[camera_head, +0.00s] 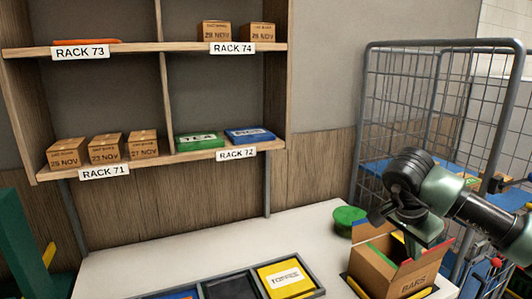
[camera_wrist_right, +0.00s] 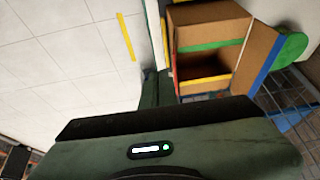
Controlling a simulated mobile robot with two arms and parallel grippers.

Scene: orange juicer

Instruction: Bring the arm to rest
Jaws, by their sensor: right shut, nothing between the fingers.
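My right arm comes in from the right in the head view. It bends down to my right gripper (camera_head: 413,238), which is above and partly in front of an open cardboard box labelled BARS (camera_head: 385,276). The gripper is shut with nothing in it; its fingertips are hard to make out. In the right wrist view, the dark green gripper body fills the bottom, and the open box (camera_wrist_right: 212,52) with coloured edges stands beyond it. My left gripper is not in view.
A white table (camera_head: 185,253) holds a tray with a yellow TOFFEE box (camera_head: 285,278). A green round object (camera_head: 348,217) sits near the cardboard box. A wire cage trolley (camera_head: 405,100) stands behind my right arm. Shelves (camera_head: 140,165) with small boxes hang at left.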

